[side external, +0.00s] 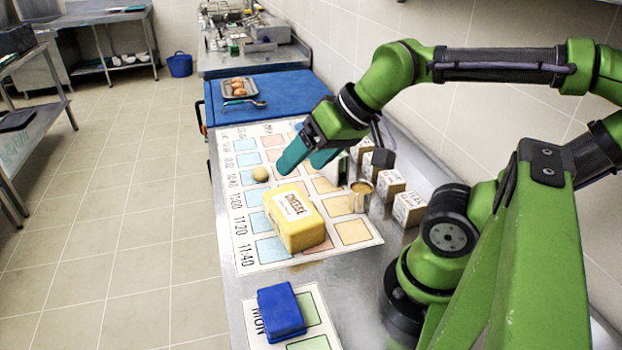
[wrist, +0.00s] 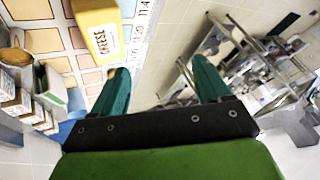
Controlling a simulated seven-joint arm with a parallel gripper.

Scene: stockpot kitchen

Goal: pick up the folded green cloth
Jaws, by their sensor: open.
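I cannot make out a folded green cloth for certain in either view. A pale thing with a green face (wrist: 52,88) stands at the left of the wrist view, beside the small boxes; I cannot tell what it is. My gripper (side external: 302,164) has teal fingers and hangs over the chart, behind the yellow cheese block (side external: 294,217) in the side view. In the wrist view my gripper (wrist: 161,82) has its fingers wide apart with nothing between them. The cheese block (wrist: 98,30) shows there beyond the left finger.
A printed chart (side external: 240,228) covers much of the steel counter. A round tan ball (side external: 261,173), a metal cup (side external: 361,196) and several small labelled boxes (side external: 390,184) stand around my gripper. A blue block (side external: 280,312) is at the front. A blue board (side external: 290,92) holds an egg tray (side external: 238,88).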

